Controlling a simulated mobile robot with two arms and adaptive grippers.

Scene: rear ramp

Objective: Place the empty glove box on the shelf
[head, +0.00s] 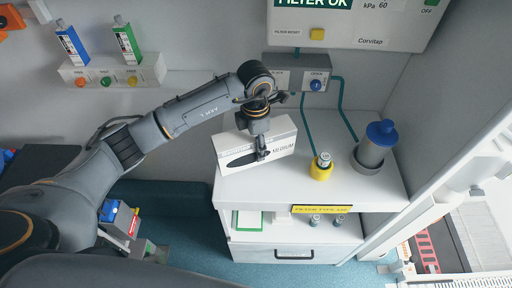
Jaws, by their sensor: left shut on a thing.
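The glove box (281,141) is a white carton with a dark opening and the word MEDIUM on its face. It is at the left end of the white shelf top (262,192), tilted in the picture. My left gripper (262,154) is shut on the box from above, in front of its face. I cannot tell whether the box's underside touches the shelf top. The gripper hides part of the box's face. My right gripper is not in view.
A yellow-based vial (321,168) and a blue-capped canister (375,146) stand on the shelf top to the right. A lower shelf holds small items above a drawer (290,253). Teal hoses (343,110) run down the wall behind. The shelf top's front middle is clear.

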